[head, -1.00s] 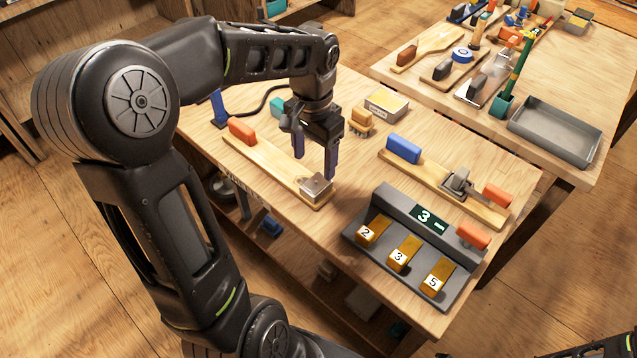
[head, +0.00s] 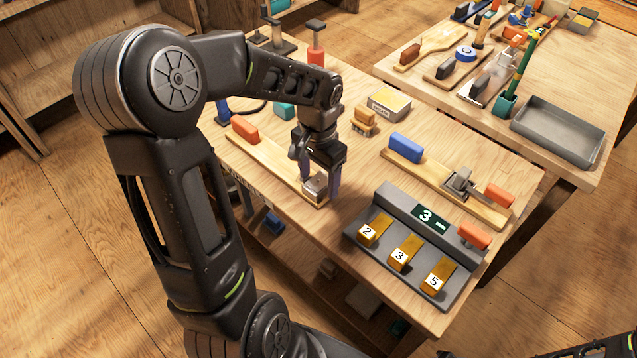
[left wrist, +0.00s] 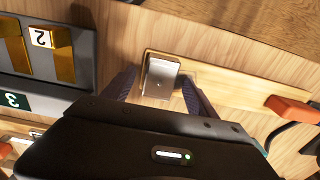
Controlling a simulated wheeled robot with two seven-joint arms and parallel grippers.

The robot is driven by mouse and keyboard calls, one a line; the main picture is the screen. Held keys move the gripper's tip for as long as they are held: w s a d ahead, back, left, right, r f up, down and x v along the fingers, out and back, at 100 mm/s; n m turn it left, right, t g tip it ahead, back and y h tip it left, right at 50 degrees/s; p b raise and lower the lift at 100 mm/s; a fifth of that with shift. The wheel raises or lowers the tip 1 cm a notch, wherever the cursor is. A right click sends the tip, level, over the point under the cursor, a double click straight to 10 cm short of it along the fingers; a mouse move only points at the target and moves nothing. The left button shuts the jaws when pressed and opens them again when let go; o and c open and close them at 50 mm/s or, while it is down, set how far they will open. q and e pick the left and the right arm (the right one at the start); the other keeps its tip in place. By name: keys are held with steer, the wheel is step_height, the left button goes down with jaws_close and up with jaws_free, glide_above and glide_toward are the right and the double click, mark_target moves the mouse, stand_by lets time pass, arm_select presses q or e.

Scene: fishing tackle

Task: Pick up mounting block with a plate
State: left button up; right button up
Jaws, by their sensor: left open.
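The mounting block with a plate is a small block with a grey metal plate on top (head: 316,185). It sits on the near end of a wooden board with an orange block on it (head: 272,160). My left gripper (head: 319,178) is open, pointing down over the block with one finger on each side. In the left wrist view the plate (left wrist: 161,77) shows between the fingers of my left gripper (left wrist: 160,88). I cannot tell whether the fingers touch it.
A grey stand with numbered brass blocks (head: 358,224) is to the right. A second board with a blue block (head: 406,147) lies behind it. A yellow-topped box (head: 389,103) and a brush (head: 363,121) stand farther back. A grey tray (head: 556,131) is on the far table.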

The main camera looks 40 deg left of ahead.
arm_select(q)
steer(key=shift+f, duration=0.45)
jaws_close()
stand_by(0.8)
